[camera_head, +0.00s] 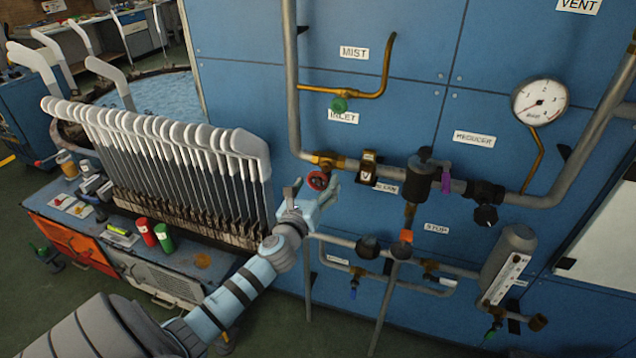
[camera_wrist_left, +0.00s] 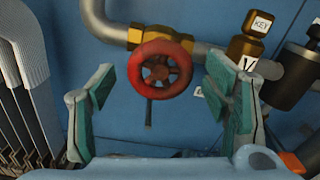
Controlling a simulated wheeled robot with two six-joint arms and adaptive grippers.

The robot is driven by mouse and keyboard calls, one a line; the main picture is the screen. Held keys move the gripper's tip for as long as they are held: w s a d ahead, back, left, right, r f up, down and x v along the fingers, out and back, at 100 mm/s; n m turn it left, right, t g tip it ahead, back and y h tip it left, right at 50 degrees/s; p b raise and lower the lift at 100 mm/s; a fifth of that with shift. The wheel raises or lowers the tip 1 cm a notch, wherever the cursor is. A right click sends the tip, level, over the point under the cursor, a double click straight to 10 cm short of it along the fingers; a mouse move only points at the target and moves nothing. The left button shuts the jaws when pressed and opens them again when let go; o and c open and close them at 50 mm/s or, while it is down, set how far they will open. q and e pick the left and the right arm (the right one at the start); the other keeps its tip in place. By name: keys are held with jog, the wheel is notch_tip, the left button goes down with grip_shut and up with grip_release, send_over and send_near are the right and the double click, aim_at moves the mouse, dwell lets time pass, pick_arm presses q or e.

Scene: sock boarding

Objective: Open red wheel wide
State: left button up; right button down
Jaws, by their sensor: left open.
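The red wheel (camera_head: 317,181) is a small round handwheel on a brass valve (camera_head: 327,159) in the grey pipe on the blue panel. In the left wrist view the red wheel (camera_wrist_left: 161,69) shows whole, in front of its brass valve body (camera_wrist_left: 150,36). My left gripper (camera_head: 313,190) is at the wheel in the head view. In the wrist view the left gripper (camera_wrist_left: 160,90) is open, one finger on each side of and below the wheel, with gaps to it. I see no contact. My right gripper is not in view.
A brass fitting with a tag (camera_head: 368,168) sits on the pipe just right of the wheel. A row of white-topped sock boards (camera_head: 165,140) stands close on the left. A lower pipe (camera_head: 335,239) runs below the gripper.

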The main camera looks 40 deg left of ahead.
pick_arm(q)
jog(key=shift+w+a, duration=0.25)
jog(key=shift+w, duration=0.45)
jog(key=shift+c, duration=0.4)
jog(key=c, duration=1.1)
